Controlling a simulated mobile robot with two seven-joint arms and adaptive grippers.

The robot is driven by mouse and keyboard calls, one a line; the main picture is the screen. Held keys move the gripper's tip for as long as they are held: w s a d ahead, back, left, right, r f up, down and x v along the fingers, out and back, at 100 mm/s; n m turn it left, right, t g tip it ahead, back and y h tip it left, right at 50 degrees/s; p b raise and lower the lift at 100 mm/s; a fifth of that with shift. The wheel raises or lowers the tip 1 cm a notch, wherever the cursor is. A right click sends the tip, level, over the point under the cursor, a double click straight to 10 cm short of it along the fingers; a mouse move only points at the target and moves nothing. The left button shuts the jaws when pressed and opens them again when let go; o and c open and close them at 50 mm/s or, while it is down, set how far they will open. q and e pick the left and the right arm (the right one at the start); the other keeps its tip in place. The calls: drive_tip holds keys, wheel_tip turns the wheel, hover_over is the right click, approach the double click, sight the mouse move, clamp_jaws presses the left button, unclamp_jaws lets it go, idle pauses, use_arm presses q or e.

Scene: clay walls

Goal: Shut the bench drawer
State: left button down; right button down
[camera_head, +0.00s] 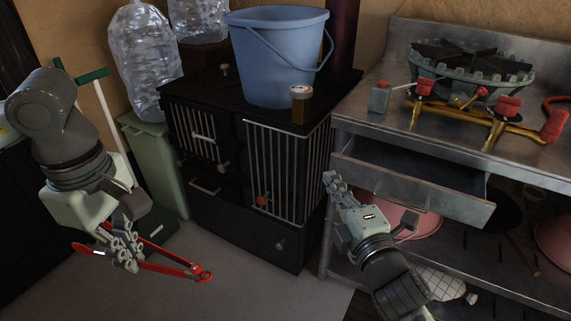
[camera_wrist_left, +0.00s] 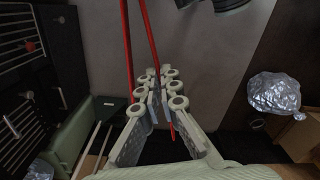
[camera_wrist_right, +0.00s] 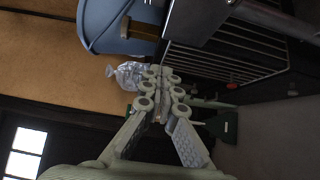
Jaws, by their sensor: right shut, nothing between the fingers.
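The bench drawer (camera_head: 415,190) is pulled out below the metal bench top, its inside showing behind the grey front panel. My right gripper (camera_head: 330,177) is shut and empty, beside the left end of the drawer front; I cannot tell whether they touch. In the right wrist view its fingers (camera_wrist_right: 162,75) are together, and a grey metal panel (camera_wrist_right: 203,20), apparently the drawer's, shows close above. My left gripper (camera_head: 128,258) is shut on a long red-handled tool (camera_head: 180,268) above the floor. In the left wrist view one red handle (camera_wrist_left: 150,35) runs between its fingers (camera_wrist_left: 162,75).
A black stove (camera_head: 262,222) with a barred door stands left of the bench (camera_head: 395,128). It carries a blue bucket (camera_head: 280,60) and a small jar (camera_head: 300,103). A gas burner (camera_head: 470,70) sits on the bench. Pink basins (camera_head: 400,219) are underneath.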

sight(332, 156)
drive_tip(key=w, duration=0.1)
drive_tip(key=w+d, duration=0.1)
drive_tip(key=w, duration=0.1)
drive_tip(key=w+d, duration=0.1)
drive_tip(key=shift+w, duration=0.35)
